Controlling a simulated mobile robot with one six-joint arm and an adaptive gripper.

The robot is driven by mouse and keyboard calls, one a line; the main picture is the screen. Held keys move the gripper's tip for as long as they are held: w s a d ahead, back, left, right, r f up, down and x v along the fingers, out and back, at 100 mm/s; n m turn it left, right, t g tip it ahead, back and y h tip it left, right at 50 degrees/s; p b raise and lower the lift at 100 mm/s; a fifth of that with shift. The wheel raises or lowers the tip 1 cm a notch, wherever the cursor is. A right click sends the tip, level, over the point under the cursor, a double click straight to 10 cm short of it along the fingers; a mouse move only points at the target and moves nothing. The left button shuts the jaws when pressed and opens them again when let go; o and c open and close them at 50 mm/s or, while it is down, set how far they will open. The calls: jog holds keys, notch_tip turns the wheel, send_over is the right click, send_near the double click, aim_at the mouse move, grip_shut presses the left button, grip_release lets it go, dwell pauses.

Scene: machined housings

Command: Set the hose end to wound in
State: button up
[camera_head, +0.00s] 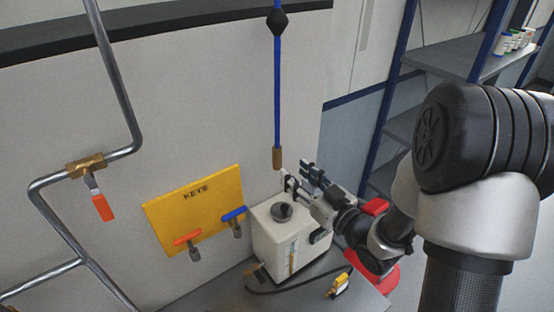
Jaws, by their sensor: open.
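A blue hose (277,85) hangs straight down in front of the pale wall. A black fitting (277,22) sits on its upper part, and its lower end is a brass hose end (277,158). My gripper (298,175) is open just right of and slightly below the brass end. Nothing shows between its fingers. They look apart from the brass end, though the depth between them is hard to tell. The hose's top is out of the picture.
A white box with a dark cap (290,240) stands below the hose on a grey surface. A yellow KEYS board (193,212) holds orange- and blue-handled valves. Pipes with a brass valve (86,165) run along the left wall. Blue-framed shelves (468,65) stand at right.

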aim_at(280, 160)
jog(key=p+x, duration=0.1)
jog(key=x, duration=0.8)
jog(key=shift+c, duration=0.3)
grip_shut()
dwell(0.3)
